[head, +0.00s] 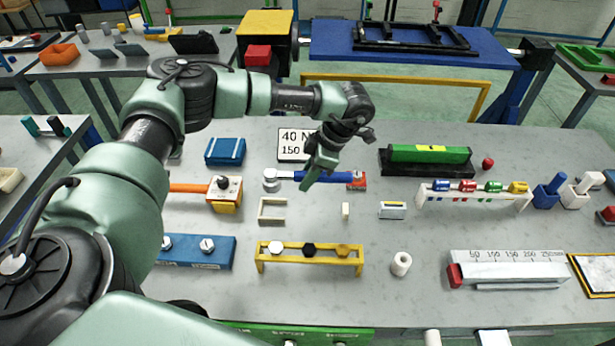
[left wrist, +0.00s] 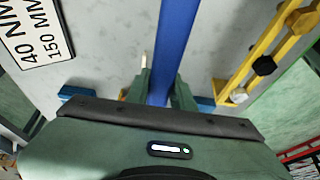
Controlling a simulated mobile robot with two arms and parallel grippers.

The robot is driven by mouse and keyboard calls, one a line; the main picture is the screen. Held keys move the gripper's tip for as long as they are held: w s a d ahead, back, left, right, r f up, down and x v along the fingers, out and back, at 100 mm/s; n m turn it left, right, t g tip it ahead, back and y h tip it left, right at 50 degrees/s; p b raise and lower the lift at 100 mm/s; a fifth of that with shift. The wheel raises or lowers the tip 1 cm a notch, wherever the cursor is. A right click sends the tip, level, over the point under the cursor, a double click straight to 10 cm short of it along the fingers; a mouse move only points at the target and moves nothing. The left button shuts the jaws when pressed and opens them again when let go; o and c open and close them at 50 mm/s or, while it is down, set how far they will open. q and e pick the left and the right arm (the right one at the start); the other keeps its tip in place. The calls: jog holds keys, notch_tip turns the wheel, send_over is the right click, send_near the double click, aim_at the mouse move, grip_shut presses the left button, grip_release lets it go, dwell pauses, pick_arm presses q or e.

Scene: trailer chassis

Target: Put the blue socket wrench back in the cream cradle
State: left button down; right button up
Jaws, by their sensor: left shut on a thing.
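The wrench lies level, left to right in the head view. I cannot tell how far it is above the table. A cream bracket (head: 261,210) and a small cream post (head: 345,210), seemingly the cream cradle, stand just in front of it, with nothing on them. My right gripper is not in view.
A white sign (head: 292,143) stands behind the wrench. A yellow rack (head: 309,262) with bolts is in front of the cream pieces. An orange-handled tool (head: 190,187) is at left, a white block (head: 392,210) at right. Bare table lies around the cream pieces.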

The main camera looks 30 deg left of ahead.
pick_arm(q)
jog(key=shift+f+b, duration=0.3)
jog(key=shift+f, duration=0.1)
notch_tip(320, 180, down, 8)
jog(key=b, duration=0.5)
jog(key=shift+b, duration=0.4)
jog(key=shift+f+b, duration=0.5)
jog(key=shift+f, duration=0.25)
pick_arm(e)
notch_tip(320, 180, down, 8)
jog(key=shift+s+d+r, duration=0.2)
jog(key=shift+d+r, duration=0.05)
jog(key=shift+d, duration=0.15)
pick_arm(q)
jog(key=c, duration=0.6)
grip_release()
jog(key=shift+s, duration=0.1)
jog(key=shift+c, duration=0.2)
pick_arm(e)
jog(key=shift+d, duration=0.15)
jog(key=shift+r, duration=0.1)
